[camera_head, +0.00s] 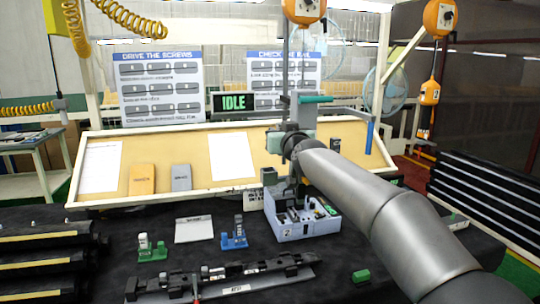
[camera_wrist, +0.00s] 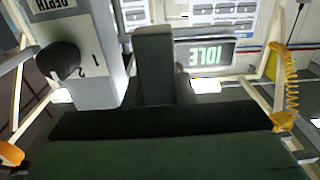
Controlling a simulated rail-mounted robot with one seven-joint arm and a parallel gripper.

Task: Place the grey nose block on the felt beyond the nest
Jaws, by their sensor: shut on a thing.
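My gripper (camera_head: 287,194) points down at the left part of the grey-blue parts tray (camera_head: 296,236), marked 2. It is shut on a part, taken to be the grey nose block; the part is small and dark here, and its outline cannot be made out. In the wrist view a grey upright piece (camera_wrist: 153,65) stands above a wide dark green body (camera_wrist: 160,158); I cannot tell whether it is a finger or the block. The nest appears to be the long dark fixture (camera_head: 220,282) at the front, with a small label. The dark felt (camera_head: 110,262) lies around it.
A green stand (camera_head: 151,249) and a blue stand (camera_head: 235,236) hold small parts left of the tray. A green block (camera_head: 361,276) lies right of the fixture. A DEPTH box (camera_wrist: 85,55) fills the wrist view's upper left.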

